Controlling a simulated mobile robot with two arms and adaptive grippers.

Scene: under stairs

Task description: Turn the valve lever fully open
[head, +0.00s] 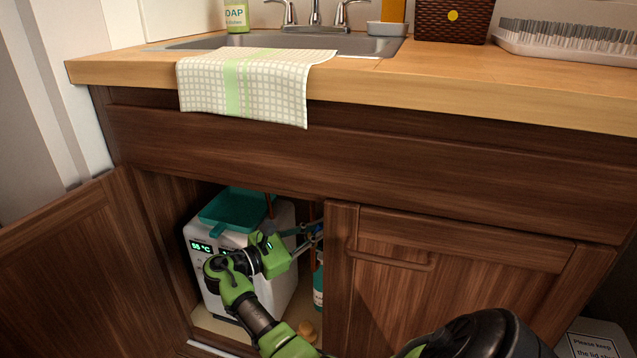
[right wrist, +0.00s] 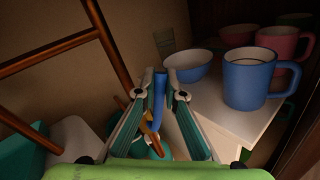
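The valve lever (right wrist: 159,88) is a blue bar that stands nearly upright in the right wrist view. A brass-coloured part (right wrist: 150,135) shows below it. My right gripper (right wrist: 161,84) has one finger on each side of the lever, close against it, and looks shut on it. In the head view my right arm reaches into the open cabinet, and the right gripper (head: 309,238) is beside the copper pipes, where the lever is mostly hidden. My left gripper is not in view.
A white appliance (head: 205,270) with a teal tray (head: 232,207) stands left of my gripper. A bottle (head: 318,285) stands behind the right door (head: 450,280). The left door (head: 85,270) is open. Mugs (right wrist: 252,80) and a bowl (right wrist: 188,66) sit on a white surface (right wrist: 225,120).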

